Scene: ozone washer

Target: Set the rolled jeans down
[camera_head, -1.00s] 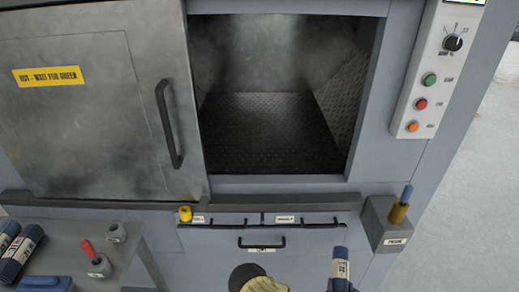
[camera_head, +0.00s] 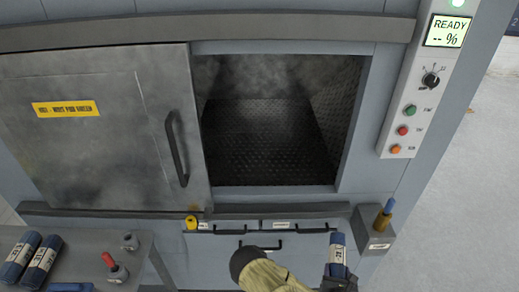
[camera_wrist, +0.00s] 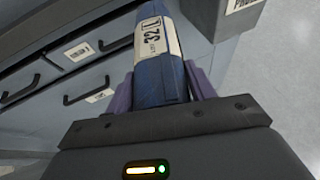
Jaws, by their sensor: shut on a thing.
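The rolled jeans (camera_head: 337,256) are a dark blue roll with a white paper band, held upright at the bottom right of the head view, in front of the washer's lower drawers. My gripper (camera_head: 338,281) is shut on their lower end. In the wrist view the roll (camera_wrist: 160,78) stands between my two purple fingers, its band reading "32". Two similar banded rolls (camera_head: 20,258) lie side by side on the grey side table (camera_head: 85,245) at the lower left. The washer's chamber (camera_head: 265,140) is open and looks empty, with a dark textured floor.
The sliding metal door (camera_head: 110,130) stands left of the opening. The display (camera_head: 450,31) reads READY under a green light. A holder (camera_head: 378,240) with a blue-and-brown tool juts out at right. A red-handled item (camera_head: 112,265) stands on the side table. Handles project from the drawers (camera_head: 281,226).

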